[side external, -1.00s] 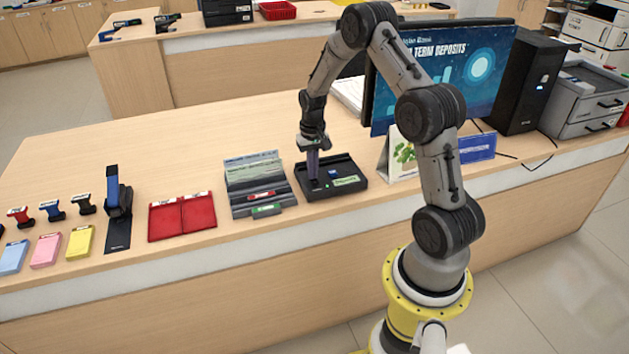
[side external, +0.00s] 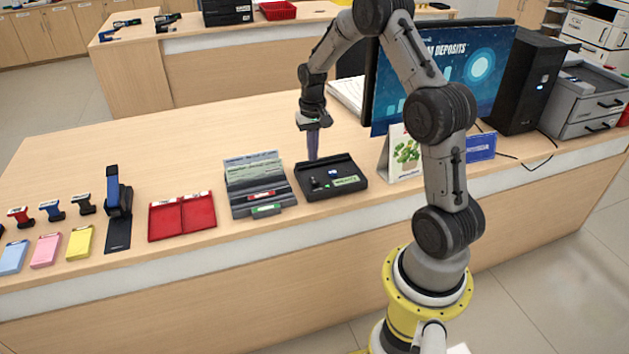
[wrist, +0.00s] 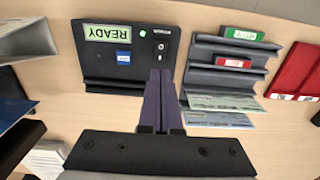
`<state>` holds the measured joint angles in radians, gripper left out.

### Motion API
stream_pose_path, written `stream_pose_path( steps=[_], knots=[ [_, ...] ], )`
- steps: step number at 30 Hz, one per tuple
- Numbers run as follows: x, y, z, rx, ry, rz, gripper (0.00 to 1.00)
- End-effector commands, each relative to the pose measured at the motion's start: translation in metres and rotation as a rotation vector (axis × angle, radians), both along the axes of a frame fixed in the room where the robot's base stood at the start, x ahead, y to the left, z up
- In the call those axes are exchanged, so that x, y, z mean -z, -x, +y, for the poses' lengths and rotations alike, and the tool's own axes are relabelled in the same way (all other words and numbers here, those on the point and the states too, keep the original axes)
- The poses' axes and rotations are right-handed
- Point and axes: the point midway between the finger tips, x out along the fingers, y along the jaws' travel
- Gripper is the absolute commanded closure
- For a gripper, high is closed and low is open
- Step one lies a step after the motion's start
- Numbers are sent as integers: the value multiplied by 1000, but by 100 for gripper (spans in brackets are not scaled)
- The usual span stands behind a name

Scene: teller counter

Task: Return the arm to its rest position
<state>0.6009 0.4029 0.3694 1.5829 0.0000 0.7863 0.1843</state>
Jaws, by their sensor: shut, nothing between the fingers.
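My gripper (side external: 313,156) points down above the back edge of a black tray-like device (side external: 350,184) on the counter. In the side view its fingers are together with nothing between them. In the wrist view the shut purple fingers (wrist: 160,85) reach over the device (wrist: 100,65), which bears a "READY" label, a small blue tag, a green light and a small switch. The arm is bent over the counter from its yellow base.
A leaflet stand (side external: 403,155), monitor (side external: 450,65) and black computer tower (side external: 523,80) stand to the right. The counter's back left is clear.

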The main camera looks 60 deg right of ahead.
Motion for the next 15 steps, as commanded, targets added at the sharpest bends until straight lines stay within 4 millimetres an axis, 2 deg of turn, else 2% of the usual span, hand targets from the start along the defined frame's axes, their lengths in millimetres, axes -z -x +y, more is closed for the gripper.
stream_pose_path(
  steps=[13,15],
  knots=[
    [-5,-3,4,-10,1,-1,100],
    [-17,-11,11,-33,15,-23,100]
  ],
)
